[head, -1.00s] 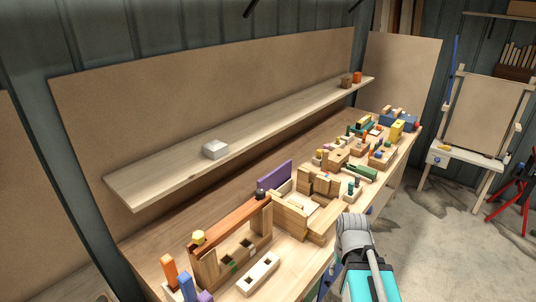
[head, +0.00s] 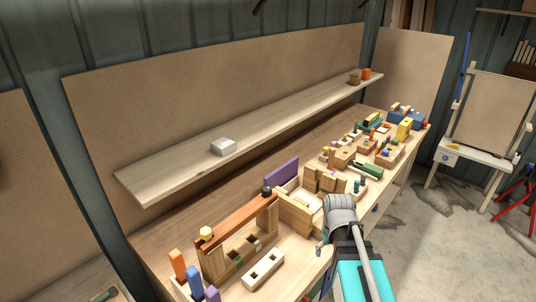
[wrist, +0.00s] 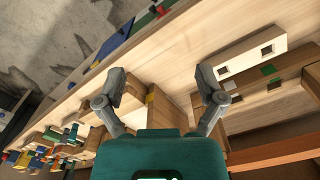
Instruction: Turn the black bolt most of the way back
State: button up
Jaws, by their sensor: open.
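The black bolt (head: 267,191) shows as a small dark head at the far end of a reddish-brown beam (head: 238,221) in the head view. A yellow bolt (head: 206,232) sits at the beam's near end. The beam rests on light wooden supports on the bench. My gripper (wrist: 160,84) is open and empty in the wrist view, its two grey fingers spread above the bench top. It is to the right of the beam and apart from the black bolt. I cannot make out the black bolt in the wrist view. My arm mostly hides the gripper in the head view.
A white block with square holes (head: 262,270) lies in front of the beam. An open wooden box (head: 297,214) and a purple board (head: 282,171) stand just beyond the black bolt. Blocks crowd the bench's far end. A shelf (head: 180,172) runs along the back.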

jog(key=w+a+r+n+p, duration=1)
jog(key=w+a+r+n, duration=0.1)
jog(key=w+n, duration=0.3)
notch_tip(320, 180, up, 8)
jog(key=f+n+p, duration=0.1)
jog(key=n+p, duration=0.7)
jog(key=n, duration=0.3)
send_over(267, 188)
jog(key=shift+r, duration=0.25)
jog(key=shift+f+b, duration=0.1)
jog(key=shift+b, duration=0.25)
notch_tip(267, 188, down, 14)
jog(key=b, duration=1.3)
jog(key=shift+r+b, duration=0.2)
jog(key=shift+b, duration=0.1)
jog(key=shift+s, duration=0.1)
grip_shut()
